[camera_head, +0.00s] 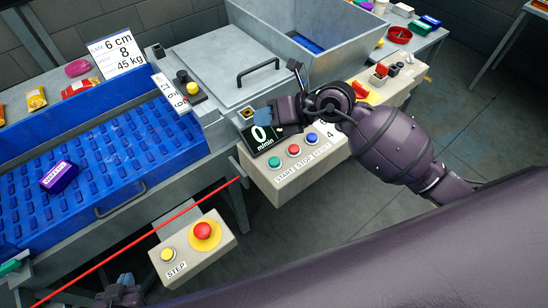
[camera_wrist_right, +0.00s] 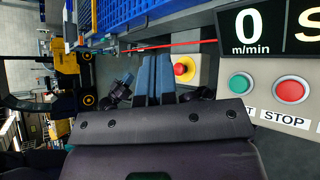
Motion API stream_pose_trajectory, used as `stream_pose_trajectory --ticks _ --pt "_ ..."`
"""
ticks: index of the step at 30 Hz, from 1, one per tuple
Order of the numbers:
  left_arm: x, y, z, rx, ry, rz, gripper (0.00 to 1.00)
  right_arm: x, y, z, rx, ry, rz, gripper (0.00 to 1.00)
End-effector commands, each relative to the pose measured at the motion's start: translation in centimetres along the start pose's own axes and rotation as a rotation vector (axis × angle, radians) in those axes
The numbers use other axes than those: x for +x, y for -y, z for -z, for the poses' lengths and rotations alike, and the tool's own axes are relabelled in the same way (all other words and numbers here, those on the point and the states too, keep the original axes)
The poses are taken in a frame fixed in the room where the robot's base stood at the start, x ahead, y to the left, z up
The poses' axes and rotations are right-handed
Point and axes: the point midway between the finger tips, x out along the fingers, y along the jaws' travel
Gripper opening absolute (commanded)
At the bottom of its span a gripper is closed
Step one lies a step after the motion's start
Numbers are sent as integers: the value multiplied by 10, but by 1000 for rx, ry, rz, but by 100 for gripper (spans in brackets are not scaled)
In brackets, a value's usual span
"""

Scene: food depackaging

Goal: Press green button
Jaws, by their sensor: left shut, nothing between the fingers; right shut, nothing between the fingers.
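The green button (camera_head: 274,161) sits at the left end of a row on a beige control box (camera_head: 300,178), above the label START. A red button (camera_head: 294,149) and a blue button (camera_head: 312,138) are to its right. My right gripper (camera_head: 288,112) is shut and empty, above and behind the buttons and apart from the green one. In the right wrist view its blue fingers (camera_wrist_right: 155,78) are together, left of the green button (camera_wrist_right: 240,83). My left gripper (camera_head: 125,281) is shut and empty at the bottom left, far from the button.
A black display (camera_head: 262,138) reads 0 m/min behind the buttons. A STEP box (camera_head: 190,262) with a red emergency stop (camera_head: 203,231) stands lower left. A red cord (camera_head: 150,235) runs along the blue conveyor (camera_head: 110,190), which carries a purple package (camera_head: 59,177).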

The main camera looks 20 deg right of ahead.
Motion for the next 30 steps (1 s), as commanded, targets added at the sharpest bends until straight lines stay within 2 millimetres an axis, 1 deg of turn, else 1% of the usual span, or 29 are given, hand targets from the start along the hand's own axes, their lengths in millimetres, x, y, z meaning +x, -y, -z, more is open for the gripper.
stream_pose_trajectory --ticks 3,7,12,23,30 --pt "0 0 -1 0 1 0 0 -1 19 10 -30 -63 119 0" --pt "0 0 -1 -1 0 0 0 -4 34 18 -31 -115 208 0" --pt "0 0 -1 -1 0 0 0 -6 37 24 -4 -149 232 0" --pt "0 0 -1 0 0 0 0 -5 37 24 3 -146 230 0" --pt "0 0 -1 0 -1 0 0 2 46 33 6 -147 229 0"
